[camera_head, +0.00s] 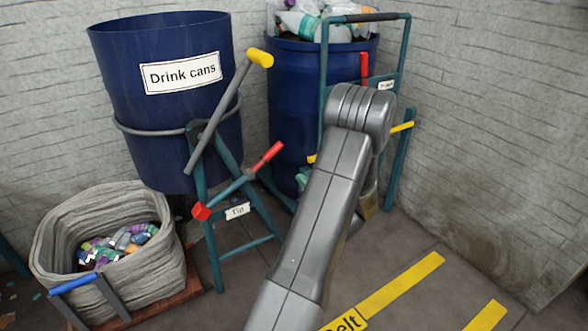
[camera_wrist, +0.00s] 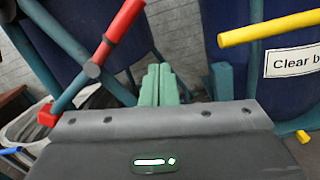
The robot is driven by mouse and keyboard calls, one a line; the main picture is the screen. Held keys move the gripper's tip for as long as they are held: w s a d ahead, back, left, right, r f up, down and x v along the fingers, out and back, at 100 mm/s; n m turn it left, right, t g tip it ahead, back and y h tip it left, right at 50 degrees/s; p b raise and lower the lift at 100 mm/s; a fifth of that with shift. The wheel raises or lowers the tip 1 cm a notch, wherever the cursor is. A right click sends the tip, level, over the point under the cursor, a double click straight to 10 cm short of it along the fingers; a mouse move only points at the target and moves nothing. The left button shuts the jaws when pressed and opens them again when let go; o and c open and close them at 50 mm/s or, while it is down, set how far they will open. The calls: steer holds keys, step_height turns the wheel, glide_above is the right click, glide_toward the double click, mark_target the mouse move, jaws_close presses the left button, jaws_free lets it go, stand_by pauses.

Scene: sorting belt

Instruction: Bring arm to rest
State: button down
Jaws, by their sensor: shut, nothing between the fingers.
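My gripper (camera_wrist: 158,84) shows at the middle of the wrist view as two pale green fingers pressed together, with nothing between them. My grey arm rises from the bottom of the head view, bends at the top near the far barrel and comes down behind itself, so the gripper is hidden there. In the wrist view the red-ended tip lever (camera_wrist: 118,32) is to the left of the fingers and a yellow handle (camera_wrist: 266,28) is to the right. I cannot tell how far the fingers are from either.
A blue "Drink cans" barrel (camera_head: 172,112) hangs in a teal tipping stand (camera_head: 215,251). A second blue barrel (camera_head: 291,120) stands behind my arm, beside a teal frame (camera_head: 399,158). A grey basket (camera_head: 64,227) of crushed cans is at left. Floor at lower right is clear, with yellow markings (camera_head: 400,284).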

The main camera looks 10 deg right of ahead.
steer(key=shift+v, duration=0.95)
steer(key=shift+w+f, duration=0.1)
steer(key=shift+w, duration=0.05)
